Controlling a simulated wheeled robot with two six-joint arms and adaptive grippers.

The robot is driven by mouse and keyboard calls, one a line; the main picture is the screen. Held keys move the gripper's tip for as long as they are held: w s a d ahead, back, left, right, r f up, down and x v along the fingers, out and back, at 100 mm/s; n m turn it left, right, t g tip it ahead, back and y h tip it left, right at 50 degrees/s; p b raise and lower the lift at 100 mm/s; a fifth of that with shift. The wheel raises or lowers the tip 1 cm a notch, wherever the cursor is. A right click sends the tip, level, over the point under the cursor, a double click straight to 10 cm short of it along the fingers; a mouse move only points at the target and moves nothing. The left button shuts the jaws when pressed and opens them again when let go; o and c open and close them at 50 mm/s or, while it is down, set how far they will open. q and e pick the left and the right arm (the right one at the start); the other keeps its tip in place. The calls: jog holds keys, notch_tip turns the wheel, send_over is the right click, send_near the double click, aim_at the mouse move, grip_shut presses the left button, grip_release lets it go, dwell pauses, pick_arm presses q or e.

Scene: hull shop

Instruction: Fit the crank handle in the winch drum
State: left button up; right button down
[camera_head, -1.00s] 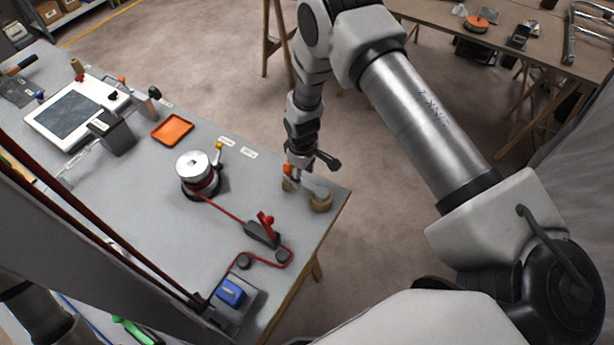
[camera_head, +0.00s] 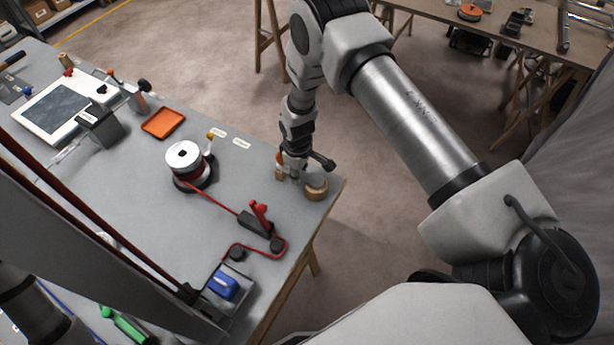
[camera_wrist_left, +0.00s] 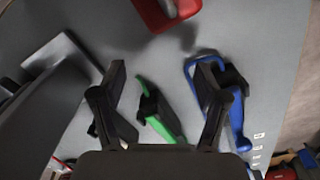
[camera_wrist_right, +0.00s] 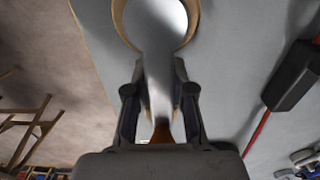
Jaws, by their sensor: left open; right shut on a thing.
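The winch drum (camera_head: 184,157) stands on the grey bench, with a silver top and red line around its lower part. My right gripper (camera_head: 290,172) is low at the bench's right corner, beside a round wooden block (camera_head: 316,186). In the right wrist view it is shut on the silver bar of the crank handle (camera_wrist_right: 159,88). The bar runs from between the fingers towards a wooden ring (camera_wrist_right: 188,38); whether they touch is unclear. My left gripper (camera_wrist_left: 165,78) is open and empty above a green-handled tool (camera_wrist_left: 163,122); the head view does not show it.
Red line runs from the drum to a black clutch with a red lever (camera_head: 259,218). A blue block (camera_head: 224,284) sits at the near edge. An orange tray (camera_head: 163,124) and a white tablet (camera_head: 52,106) lie at the back left. Bench space between drum and right gripper is clear.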

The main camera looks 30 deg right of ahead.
notch_tip(320, 180, up, 10)
jog(key=p, duration=0.6)
jog(key=shift+f, duration=0.15)
jog(key=shift+r, duration=0.4)
pick_arm(q)
notch_tip(320, 180, up, 6)
pick_arm(e)
jog(key=shift+f, duration=0.15)
pick_arm(q)
jog(key=shift+w, duration=0.1)
pick_arm(e)
jog(key=shift+w+f, duration=0.1)
jog(key=shift+w, duration=0.05)
pick_arm(q)
jog(key=shift+r, duration=0.1)
